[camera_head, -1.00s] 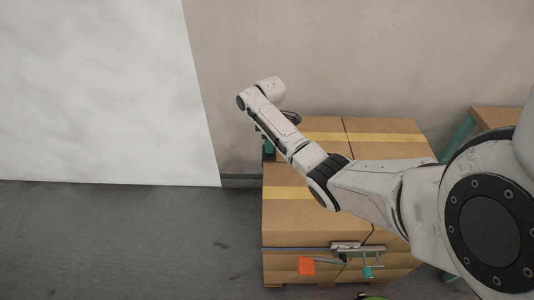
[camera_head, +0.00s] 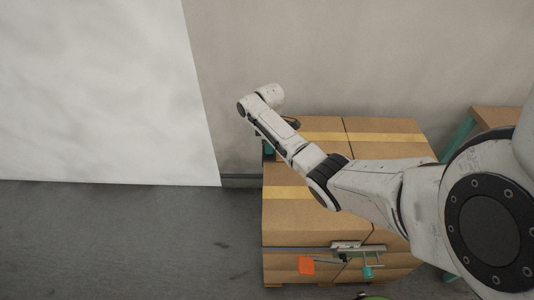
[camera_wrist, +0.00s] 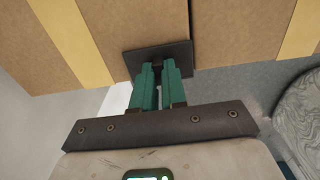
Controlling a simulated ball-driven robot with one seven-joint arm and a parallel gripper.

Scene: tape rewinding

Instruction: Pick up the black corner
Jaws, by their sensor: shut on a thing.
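The black corner (camera_wrist: 158,52) is a flat dark plate in the wrist view, lying against the cardboard boxes at the seam between two of them. My gripper (camera_wrist: 158,70) has green fingers, and they are close together and shut on the black corner. The part between the fingers is hidden. In the head view my arm hides most of the gripper and the corner, at the far left side of the boxes.
Cardboard boxes (camera_head: 290,220) with yellow tape stand stacked below my arm. A wooden-topped table (camera_head: 495,117) stands at right. A white panel (camera_head: 90,90) is at left; the grey floor before it is clear.

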